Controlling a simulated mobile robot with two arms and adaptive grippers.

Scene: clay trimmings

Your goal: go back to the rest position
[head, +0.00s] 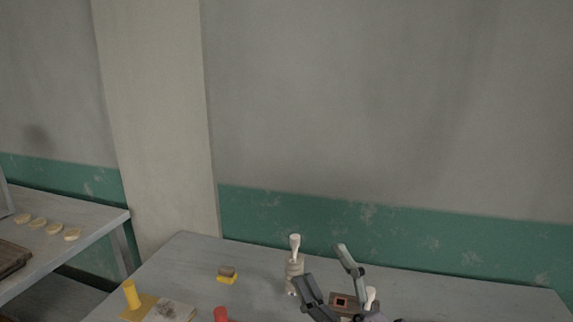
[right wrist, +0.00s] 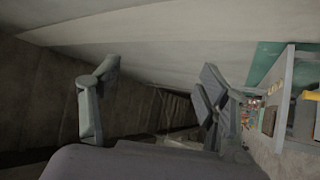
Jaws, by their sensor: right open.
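My right gripper (head: 324,268) is at the lower middle right of the head view, over the grey table (head: 255,255). Its two fingers are spread apart. In the right wrist view the open fingers (right wrist: 150,100) have nothing between them; bare wall and a dim floor area lie beyond. A pale, banded upright object (head: 294,268) with a white top stands just left of the gripper in the head view. I cannot tell if they touch. My left gripper is not in view.
On the table are a yellow upright piece (head: 131,294), a yellow-and-brown block (head: 227,274), a red object (head: 221,314) and a brown box (head: 341,301), partly hidden by my gripper. Several pale discs (head: 38,223) lie on the left table. A wall stands behind.

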